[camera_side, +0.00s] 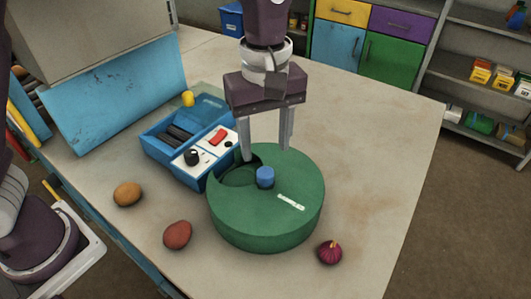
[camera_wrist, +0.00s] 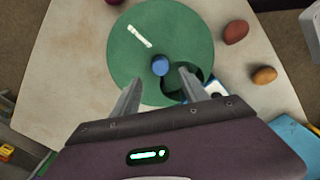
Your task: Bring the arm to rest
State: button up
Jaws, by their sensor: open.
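My gripper (camera_side: 267,150) is open, fingers pointing down, above the far part of a round green drum (camera_side: 265,225). The drum has a blue knob (camera_side: 265,177) at its middle, a dark opening in its top at the far left and a pale label. In the wrist view my gripper (camera_wrist: 160,88) shows its two fingers apart with nothing between them but the drum (camera_wrist: 135,60) beyond; the blue knob (camera_wrist: 160,65) lies just past the fingertips. I cannot tell whether the fingertips touch the drum.
A blue box with a red switch (camera_side: 219,137) and black dial stands left of the drum. A potato (camera_side: 128,194), a reddish potato (camera_side: 177,235) and an onion (camera_side: 329,252) lie around it. A tilted blue panel (camera_side: 115,95) stands at back left. The table's right side is clear.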

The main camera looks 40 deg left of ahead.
jog(key=shift+r, duration=0.1)
jog(key=s+a+r+m+t+h, duration=0.1)
jog(key=s+a+r+m+t, duration=0.3)
jog(key=s+a+r, duration=0.7)
jog(key=s+a+f+m+t+y, duration=0.1)
jog(key=s+a+f+m, duration=0.2)
jog(key=s+a+m, duration=0.3)
jog(key=s+m, duration=0.1)
jog(key=s, duration=0.2)
jog(key=shift+f+t, duration=0.25)
jog(key=shift+t, duration=0.05)
jog(key=shift+w+a, duration=0.1)
jog(key=shift+c, duration=0.2)
